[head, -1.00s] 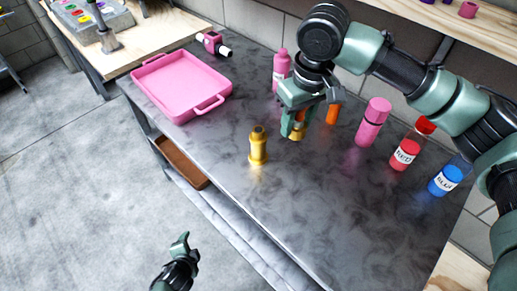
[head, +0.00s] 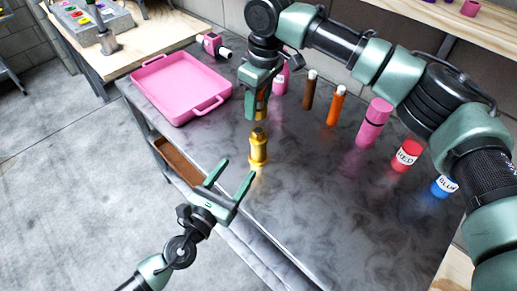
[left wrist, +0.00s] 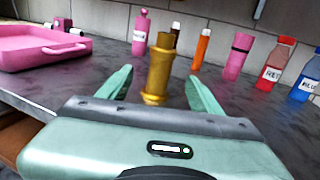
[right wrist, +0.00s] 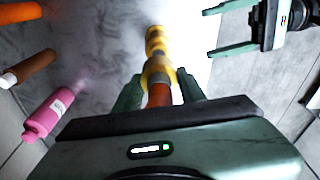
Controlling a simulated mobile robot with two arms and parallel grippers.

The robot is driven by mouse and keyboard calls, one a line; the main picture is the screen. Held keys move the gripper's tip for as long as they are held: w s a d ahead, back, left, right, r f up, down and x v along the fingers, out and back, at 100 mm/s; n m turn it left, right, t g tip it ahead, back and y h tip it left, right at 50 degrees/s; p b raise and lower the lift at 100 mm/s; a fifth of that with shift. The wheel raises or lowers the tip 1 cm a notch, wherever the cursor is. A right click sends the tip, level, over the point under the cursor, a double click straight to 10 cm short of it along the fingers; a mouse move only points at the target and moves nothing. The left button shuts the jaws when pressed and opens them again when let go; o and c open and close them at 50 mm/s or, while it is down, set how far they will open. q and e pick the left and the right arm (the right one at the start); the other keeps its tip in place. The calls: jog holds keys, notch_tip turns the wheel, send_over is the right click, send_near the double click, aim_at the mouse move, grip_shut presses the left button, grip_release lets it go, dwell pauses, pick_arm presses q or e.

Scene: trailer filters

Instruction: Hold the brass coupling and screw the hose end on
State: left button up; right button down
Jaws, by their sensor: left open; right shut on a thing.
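The brass coupling (head: 258,150) stands upright on the grey bench near its front edge. My left gripper (head: 232,175) is open, low at the front edge, short of the coupling. In the left wrist view the coupling (left wrist: 159,66) appears between the two spread fingers, with nothing gripped. My right gripper (head: 256,101) is shut on the hose end (right wrist: 158,76), a brass-coloured fitting on an orange-red stem. It holds the hose end above the coupling. In the right wrist view the coupling (right wrist: 154,40) shows just past the hose end; the exact gap is hard to judge.
A pink tray (head: 170,116) lies on the bench at the left. Along the back stand a pink bottle (head: 281,80), a brown tube (head: 309,92), an orange tube (head: 335,108), a pink flask (head: 374,124), a red bottle (head: 405,157) and a blue bottle (head: 443,187). Bench right of the coupling is clear.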

aim_at(255, 148)
pick_arm(q)
jog(key=shift+s+d+f+m, duration=0.1)
jog(key=shift+m, duration=0.2)
jog(key=x, duration=1.2)
jog(key=shift+d, duration=0.1)
grip_shut()
